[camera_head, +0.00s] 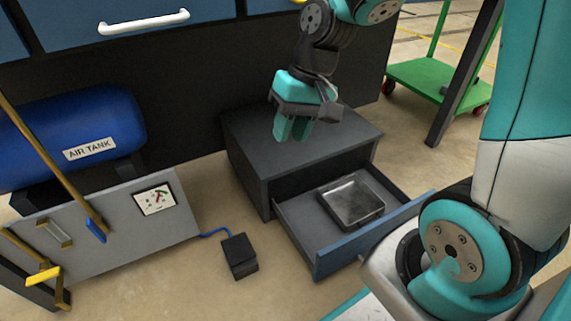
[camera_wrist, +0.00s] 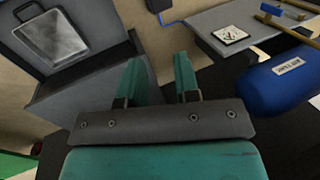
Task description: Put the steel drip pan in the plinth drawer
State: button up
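The steel drip pan (camera_head: 350,202) is a shallow, square metal tray. It lies flat inside the open plinth drawer (camera_head: 296,229), which is pulled out of a low dark cabinet. The pan also shows at the upper left of the wrist view (camera_wrist: 52,38), in the drawer there. My gripper (camera_head: 293,130) is above the cabinet top, behind the drawer and apart from the pan. In the wrist view its two teal fingers (camera_wrist: 158,80) are spread with nothing between them. No part of the pan is hidden by the gripper.
The dark low cabinet (camera_head: 300,150) stands by the wall unit. A blue air tank (camera_head: 75,135) and grey gauge box (camera_head: 125,225) are at left. A small black box (camera_head: 239,256) with a blue cable sits on the floor. A green cart (camera_head: 440,85) stands at the back right.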

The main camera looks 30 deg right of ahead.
jog(key=s+a+r+n, duration=0.3)
jog(key=s+a+n, duration=0.1)
jog(key=s, duration=0.3)
jog(key=s+a+r+n, duration=0.3)
jog(key=s+a+n, duration=0.1)
jog(key=s+a, duration=0.1)
jog(key=shift+s+a+r+n, duration=0.25)
jog(key=shift+s+a+n, duration=0.05)
jog(key=shift+s, duration=0.55)
